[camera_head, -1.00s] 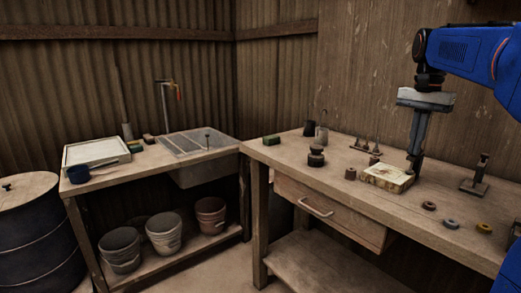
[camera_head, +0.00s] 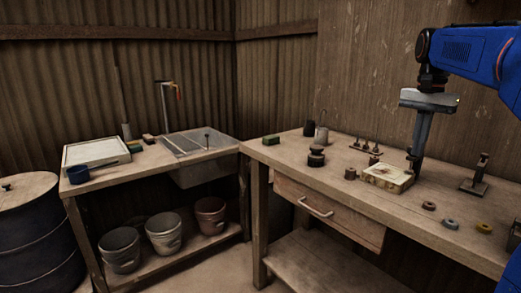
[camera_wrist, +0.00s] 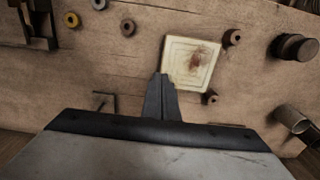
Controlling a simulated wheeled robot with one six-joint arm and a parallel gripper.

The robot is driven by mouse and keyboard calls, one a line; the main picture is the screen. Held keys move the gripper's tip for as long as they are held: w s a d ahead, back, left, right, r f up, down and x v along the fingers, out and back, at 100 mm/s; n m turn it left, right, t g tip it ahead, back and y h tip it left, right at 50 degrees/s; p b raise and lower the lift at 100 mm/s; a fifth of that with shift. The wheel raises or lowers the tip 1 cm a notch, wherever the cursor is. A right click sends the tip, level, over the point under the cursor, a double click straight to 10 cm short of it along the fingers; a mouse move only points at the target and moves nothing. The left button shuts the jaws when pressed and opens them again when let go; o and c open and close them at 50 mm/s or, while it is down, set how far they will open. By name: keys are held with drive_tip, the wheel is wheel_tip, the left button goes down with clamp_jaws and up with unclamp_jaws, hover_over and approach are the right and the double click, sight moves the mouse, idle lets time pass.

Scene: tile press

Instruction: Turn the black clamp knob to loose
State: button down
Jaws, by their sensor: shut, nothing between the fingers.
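My gripper (camera_head: 416,174) points down at the far right corner of the pale square tile block (camera_head: 386,180), with its fingers together and nothing held. In the wrist view the closed fingertips (camera_wrist: 163,75) lie over the lower left edge of the tile block (camera_wrist: 190,62); I cannot tell whether they touch. A dark press-like frame (camera_wrist: 38,24) is cut off at the upper left of the wrist view. I cannot clearly make out the black clamp knob on it, nor its setting. A small dark post stand (camera_head: 474,186) stands right of my gripper.
Several rings, one a yellow ring (camera_head: 484,228), lie at the bench front right. A dark stacked cylinder (camera_head: 316,156), a small brown cylinder (camera_head: 350,174) and a metal cup (camera_head: 321,136) stand left of the tile block. Bare bench lies between the rings and stand.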

drive_tip(key=shift+s+r, duration=0.1)
drive_tip(key=shift+a+r, duration=0.1)
drive_tip(key=shift+r, duration=2.85)
wheel_tip(320, 180, down, 6)
drive_tip(key=w+a, duration=0.1)
drive_tip(key=w, duration=0.1)
drive_tip(key=shift+w+a, duration=0.2)
drive_tip(key=shift+w, duration=0.2)
